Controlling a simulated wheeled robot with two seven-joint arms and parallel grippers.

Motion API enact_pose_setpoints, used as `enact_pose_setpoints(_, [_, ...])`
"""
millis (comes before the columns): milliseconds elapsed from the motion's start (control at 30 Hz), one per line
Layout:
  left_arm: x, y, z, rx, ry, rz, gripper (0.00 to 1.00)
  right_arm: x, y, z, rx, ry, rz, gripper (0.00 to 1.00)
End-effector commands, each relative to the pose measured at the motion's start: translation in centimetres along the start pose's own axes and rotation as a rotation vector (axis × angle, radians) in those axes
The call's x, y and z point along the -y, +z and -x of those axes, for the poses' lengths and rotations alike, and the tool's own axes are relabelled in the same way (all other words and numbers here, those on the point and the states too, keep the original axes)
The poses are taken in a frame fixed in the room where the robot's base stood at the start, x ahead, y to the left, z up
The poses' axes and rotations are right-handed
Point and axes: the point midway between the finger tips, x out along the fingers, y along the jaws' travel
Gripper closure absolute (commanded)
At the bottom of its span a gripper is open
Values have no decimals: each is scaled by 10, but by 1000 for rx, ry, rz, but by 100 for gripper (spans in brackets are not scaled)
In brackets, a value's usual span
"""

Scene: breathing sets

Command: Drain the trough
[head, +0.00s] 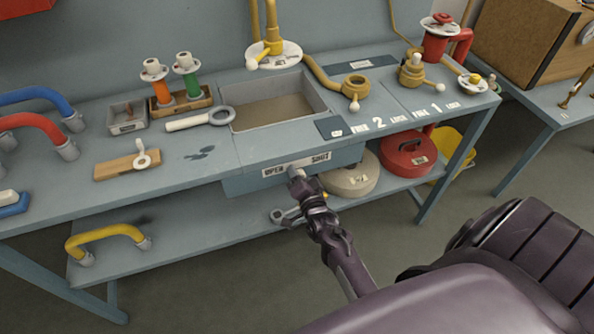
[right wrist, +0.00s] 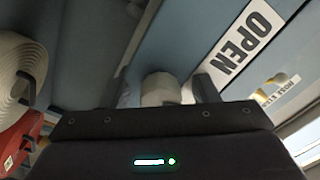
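The trough (head: 237,122) is a rectangular basin set into the blue-grey bench, with a brownish surface inside that could be liquid. On the bench front below it is a white OPEN / SHUT label (head: 297,164). A pale drain handle (head: 296,172) sticks out under the label. My right gripper (head: 300,184) is at this handle, reaching up from below. In the right wrist view the handle (right wrist: 160,88) sits between the two fingers, which appear closed on its sides, beside the OPEN end of the label (right wrist: 245,37). The finger contact is partly hidden. My left gripper is out of view.
A brass pipe (head: 325,82) and a ring-handled tool (head: 200,119) are near the trough.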

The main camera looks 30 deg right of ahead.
Motion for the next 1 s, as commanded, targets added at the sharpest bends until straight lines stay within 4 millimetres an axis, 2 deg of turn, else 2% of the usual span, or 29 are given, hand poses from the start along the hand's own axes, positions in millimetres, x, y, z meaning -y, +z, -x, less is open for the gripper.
enact_pose_setpoints(167, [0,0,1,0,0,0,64,1,0,1,0,0,0,46])
enact_pose_setpoints(267, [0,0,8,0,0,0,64,2,-1,10,1,2,1,46])
enact_pose_setpoints(500, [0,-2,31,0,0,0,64,3,-2,51,3,4,0,46])
enact_pose_setpoints(700, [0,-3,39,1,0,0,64,1,-1,74,0,1,0,46])
enact_pose_setpoints(1000, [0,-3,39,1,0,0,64,0,0,78,0,0,0,46])
